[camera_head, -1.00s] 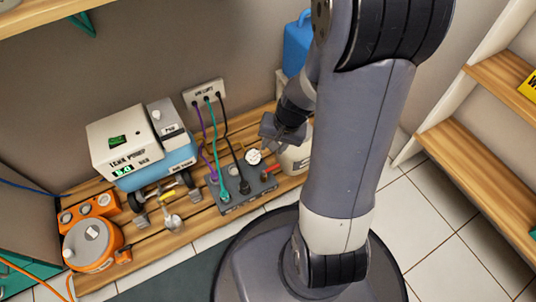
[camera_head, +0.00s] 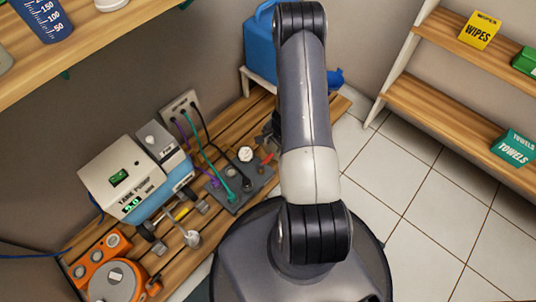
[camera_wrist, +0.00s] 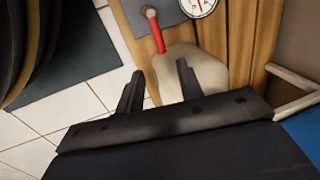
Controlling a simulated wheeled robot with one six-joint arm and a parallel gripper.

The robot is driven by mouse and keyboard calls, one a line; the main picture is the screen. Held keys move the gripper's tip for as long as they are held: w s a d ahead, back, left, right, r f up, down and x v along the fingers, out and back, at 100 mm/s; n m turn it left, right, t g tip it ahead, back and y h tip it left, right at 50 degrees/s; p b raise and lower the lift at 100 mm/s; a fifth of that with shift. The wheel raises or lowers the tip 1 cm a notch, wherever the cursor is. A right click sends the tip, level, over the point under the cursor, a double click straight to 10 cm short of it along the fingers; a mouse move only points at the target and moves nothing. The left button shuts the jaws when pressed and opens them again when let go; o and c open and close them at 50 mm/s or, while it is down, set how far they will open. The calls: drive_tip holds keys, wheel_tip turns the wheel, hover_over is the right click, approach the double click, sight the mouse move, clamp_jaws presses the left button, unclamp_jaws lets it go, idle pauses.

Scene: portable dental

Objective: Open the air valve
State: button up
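A red lever handle (camera_wrist: 158,38) on a round pivot sits at the edge of a grey manifold box (camera_wrist: 176,10), beside a white dial gauge (camera_wrist: 201,5). In the head view, the red handle (camera_head: 269,157) shows next to the gauge (camera_head: 246,154) on the box (camera_head: 236,195). My gripper (camera_wrist: 160,69) is open and empty. In the wrist view, the lever's free end lies just beyond the gap between the fingertips, with no clear contact. In the head view, my arm largely hides the gripper.
A cream container (camera_wrist: 205,75) stands beyond my fingers. A tank pump unit (camera_head: 130,178), a yellow-handled part (camera_head: 181,214) and an orange device (camera_head: 112,281) are left of the box on the slatted platform. Hoses run from the box to a wall outlet (camera_head: 181,106). Floor at right is clear.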

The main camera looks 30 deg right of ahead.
sight(270, 156)
drive_tip(key=f+b, duration=0.1)
drive_tip(key=f, duration=0.2)
drive_tip(key=w+f+b, duration=0.1)
drive_tip(key=f, duration=0.3)
drive_tip(key=w+f+b, duration=0.1)
drive_tip(key=f, duration=0.2)
drive_tip(key=shift+a+f+b, duration=0.2)
drive_tip(key=shift+a+b, duration=0.15)
drive_tip(key=shift+a, duration=0.05)
drive_tip(key=shift+c, duration=0.4)
clamp_jaws()
